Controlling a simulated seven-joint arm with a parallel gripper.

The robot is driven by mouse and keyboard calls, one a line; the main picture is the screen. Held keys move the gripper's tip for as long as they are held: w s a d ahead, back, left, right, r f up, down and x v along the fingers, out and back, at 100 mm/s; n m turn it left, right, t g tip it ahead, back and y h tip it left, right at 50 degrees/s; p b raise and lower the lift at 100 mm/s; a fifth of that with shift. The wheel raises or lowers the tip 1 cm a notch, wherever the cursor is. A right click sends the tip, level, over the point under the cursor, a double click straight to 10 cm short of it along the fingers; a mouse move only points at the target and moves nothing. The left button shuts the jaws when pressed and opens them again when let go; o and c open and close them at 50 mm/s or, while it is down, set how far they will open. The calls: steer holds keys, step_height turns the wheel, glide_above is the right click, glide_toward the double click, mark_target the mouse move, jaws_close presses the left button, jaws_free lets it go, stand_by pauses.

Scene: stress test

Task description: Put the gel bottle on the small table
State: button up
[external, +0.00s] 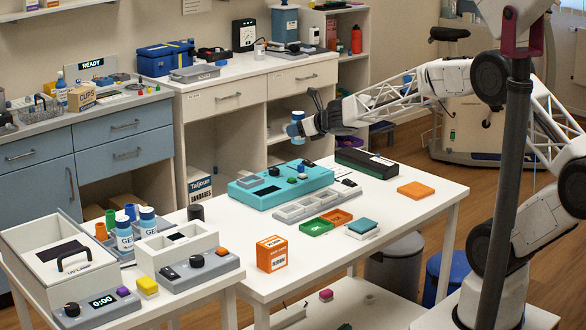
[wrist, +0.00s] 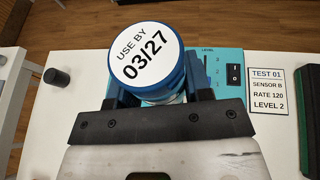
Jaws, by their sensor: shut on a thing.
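My gripper (external: 309,125) is shut on a blue-capped bottle (external: 297,117) and holds it in the air above the back edge of the white table (external: 375,230). In the wrist view the bottle's round cap (wrist: 147,50) reads "USE BY 03/27" and sits between the fingers of my gripper (wrist: 158,92); its body is mostly hidden. Two similar white bottles with blue caps and "GEL" labels, one (external: 124,236) and another (external: 147,222), stand at the left front. I cannot tell for certain which table is the small one.
A teal device (external: 275,187), grey tray (external: 305,207), green tray (external: 315,227), black case (external: 367,163), orange box (external: 272,254) and orange pad (external: 417,190) occupy the white table. Its right front part is clear. A white counter (external: 250,68) with drawers stands behind.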

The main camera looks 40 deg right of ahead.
steer(key=s+f+n+g+y, duration=0.1)
steer(key=s+f, duration=0.3)
steer(key=s, duration=0.8)
steer(key=s+f+n+g+y, duration=0.1)
steer(key=s+f+n+y, duration=0.2)
steer(key=s, duration=0.8)
steer(key=s+f+n+g+y, duration=0.1)
steer(key=s+f+n+y, duration=0.2)
steer(key=s, duration=0.9)
steer(key=shift+s+d+f+g, duration=0.1)
steer(key=shift+s+f+g, duration=0.1)
steer(key=shift+f, duration=0.45)
steer(key=shift+s+d+f+g, duration=0.1)
steer(key=shift+s+f+g, duration=0.1)
steer(key=shift+f, duration=0.4)
steer(key=shift+w, duration=0.1)
steer(key=shift+w, duration=0.15)
steer(key=w, duration=0.5)
steer(key=w+d+f, duration=0.1)
steer(key=w, duration=0.9)
steer(key=shift+w+d+f, duration=0.25)
steer(key=shift+w+f, duration=0.05)
steer(key=shift+w, duration=0.05)
steer(key=shift+f, duration=1.75)
steer(key=shift+f, duration=0.1)
